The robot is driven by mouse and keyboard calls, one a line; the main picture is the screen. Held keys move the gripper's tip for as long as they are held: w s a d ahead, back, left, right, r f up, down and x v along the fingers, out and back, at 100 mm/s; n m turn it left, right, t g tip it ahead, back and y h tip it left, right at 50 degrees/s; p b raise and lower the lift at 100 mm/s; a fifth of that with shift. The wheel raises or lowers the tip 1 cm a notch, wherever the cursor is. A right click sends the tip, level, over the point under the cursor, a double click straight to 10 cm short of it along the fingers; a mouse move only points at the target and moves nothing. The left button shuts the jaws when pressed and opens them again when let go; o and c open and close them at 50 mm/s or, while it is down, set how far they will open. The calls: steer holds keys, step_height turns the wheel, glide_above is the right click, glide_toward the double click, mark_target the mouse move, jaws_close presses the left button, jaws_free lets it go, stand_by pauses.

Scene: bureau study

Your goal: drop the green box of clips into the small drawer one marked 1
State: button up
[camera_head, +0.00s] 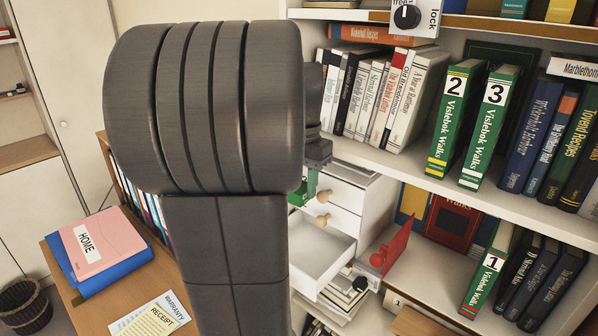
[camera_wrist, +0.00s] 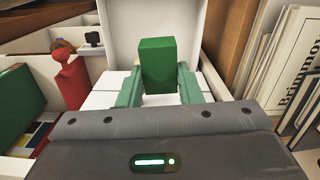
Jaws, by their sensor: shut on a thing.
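My gripper (camera_wrist: 159,90) has green fingers on both sides of a plain green box (camera_wrist: 156,65) and is shut on it. In the head view a little of the box (camera_head: 296,193) shows beside my arm, which hides most of it. The white drawer unit (camera_head: 350,190) stands on the shelf, with round wooden knobs. Its lower drawer (camera_head: 318,262) is pulled out, and the part I see is empty. My gripper is up by the unit, higher than the open drawer. I cannot read any number on the drawers.
A red upright object (camera_head: 392,247) stands right of the open drawer. Books fill the shelf, including green volumes marked 2 (camera_head: 456,115) and 3 (camera_head: 491,125); one marked 1 (camera_head: 490,270) leans below. A pink folder (camera_head: 95,243) and papers (camera_head: 150,316) lie on the desk at left.

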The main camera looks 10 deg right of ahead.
steer(key=shift+s+d+f, duration=0.1)
steer(key=shift+s+f, duration=0.05)
steer(key=shift+f, duration=0.25)
steer(key=shift+f+b, duration=1.8)
steer(key=shift+f, duration=0.7)
steer(key=o, duration=1)
steer(key=shift+o, duration=0.2)
step_height(320, 180, up, 14)
steer(key=shift+f, duration=0.1)
